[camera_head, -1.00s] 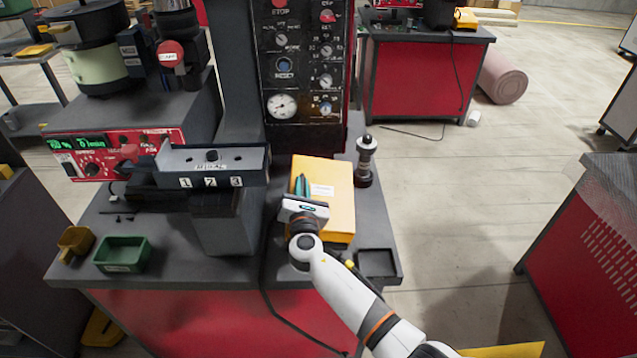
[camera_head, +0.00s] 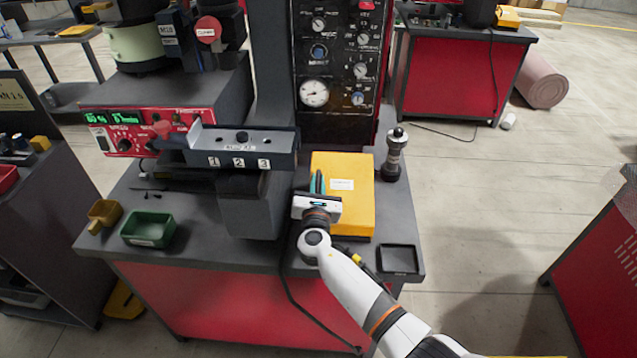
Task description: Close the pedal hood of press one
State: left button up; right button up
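A yellow box-like cover (camera_head: 356,192) with a white label lies on the dark bench top of the near press. It looks like the pedal hood, but I cannot be sure, nor tell whether it is hinged open or shut. My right gripper (camera_head: 317,182) is at the left part of the cover, its turquoise fingers pointing away over or beside it. Its white body overlaps the cover's near left corner in the picture. Contact and the gap between the fingers cannot be made out. My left gripper is not in view.
The press panel (camera_head: 340,60) stands behind the cover, and a grey block marked 1 2 3 (camera_head: 240,145) is to its left. A dark cylindrical post (camera_head: 394,155) is at right, a shallow black tray (camera_head: 399,259) in front right. A green bin (camera_head: 148,229) sits at left.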

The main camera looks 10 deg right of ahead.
jog(key=o, duration=0.3)
jog(key=shift+a+f, duration=0.15)
jog(key=shift+f, duration=0.05)
jog(key=shift+o, duration=0.2)
jog(key=s+a, duration=0.2)
jog(key=s, duration=0.9)
jog(key=shift+s+a, duration=0.15)
jog(key=shift+s, duration=0.25)
